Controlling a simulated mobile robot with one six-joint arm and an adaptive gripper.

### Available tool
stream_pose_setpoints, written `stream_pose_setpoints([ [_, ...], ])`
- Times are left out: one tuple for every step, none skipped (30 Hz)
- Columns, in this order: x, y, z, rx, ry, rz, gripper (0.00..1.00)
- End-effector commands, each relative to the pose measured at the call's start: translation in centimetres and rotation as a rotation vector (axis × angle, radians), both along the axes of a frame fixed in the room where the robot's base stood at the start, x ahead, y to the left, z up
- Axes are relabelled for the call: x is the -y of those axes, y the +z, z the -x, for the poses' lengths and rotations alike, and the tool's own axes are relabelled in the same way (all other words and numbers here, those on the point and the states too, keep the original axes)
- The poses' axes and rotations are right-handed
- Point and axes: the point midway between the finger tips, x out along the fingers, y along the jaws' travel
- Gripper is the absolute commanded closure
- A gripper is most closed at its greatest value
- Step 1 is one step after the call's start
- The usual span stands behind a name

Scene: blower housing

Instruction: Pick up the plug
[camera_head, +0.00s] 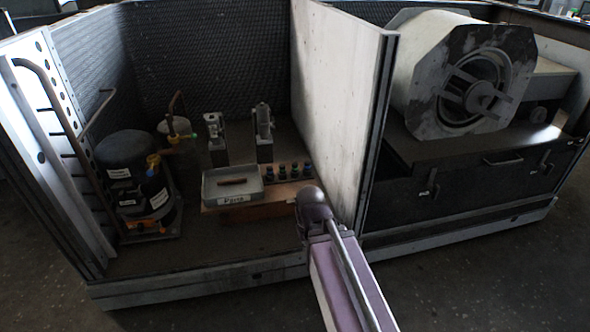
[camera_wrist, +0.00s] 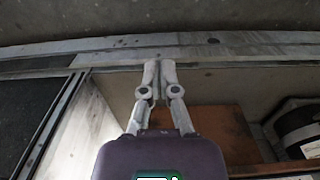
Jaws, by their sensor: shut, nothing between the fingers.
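A grey tray (camera_head: 233,184) with a handwritten label holds a small reddish-brown rod-like piece (camera_head: 232,182). Beside it, a row of several small dark fittings with blue and green tops (camera_head: 288,171) stands on a wooden board (camera_head: 250,209). I cannot tell for sure which of these is the plug. My gripper (camera_wrist: 160,66) is shut and empty, its fingertips together over the pale frame edge in the wrist view. The wooden board also shows there (camera_wrist: 215,128), beyond the gripper's body. In the head view my wrist hides the fingers and the board's right end.
A black compressor (camera_head: 130,170) with copper pipes stands at left. Two upright metal brackets (camera_head: 215,138) (camera_head: 263,132) stand behind the tray. A large blower (camera_head: 465,75) fills the right bay.

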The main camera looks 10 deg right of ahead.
Motion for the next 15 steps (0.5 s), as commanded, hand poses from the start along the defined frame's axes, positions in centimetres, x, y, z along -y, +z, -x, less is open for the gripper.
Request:
stream_pose_setpoints([
  [0.0,0.0,0.0,0.000,0.000,0.000,0.82],
  [0.0,0.1,0.0,0.000,0.000,0.000,0.73],
  [0.0,0.1,0.0,0.000,0.000,0.000,0.61],
  [0.0,0.3,0.0,0.000,0.000,0.000,0.53],
  [0.0,0.4,0.0,0.000,0.000,0.000,0.53],
  [0.0,0.6,0.0,0.000,0.000,0.000,0.53],
  [0.0,0.9,0.0,0.000,0.000,0.000,0.53],
  [0.0,1.1,0.0,0.000,0.000,0.000,0.53],
  [0.0,1.6,0.0,0.000,0.000,0.000,0.53],
  [0.0,1.9,0.0,0.000,0.000,0.000,0.53],
  [0.0,2.3,0.0,0.000,0.000,0.000,0.53],
  [0.0,2.9,0.0,0.000,0.000,0.000,0.53],
  [0.0,3.4,0.0,0.000,0.000,0.000,0.53],
  [0.0,3.9,0.0,0.000,0.000,0.000,0.53],
  [0.0,4.7,0.0,0.000,0.000,0.000,0.53],
])
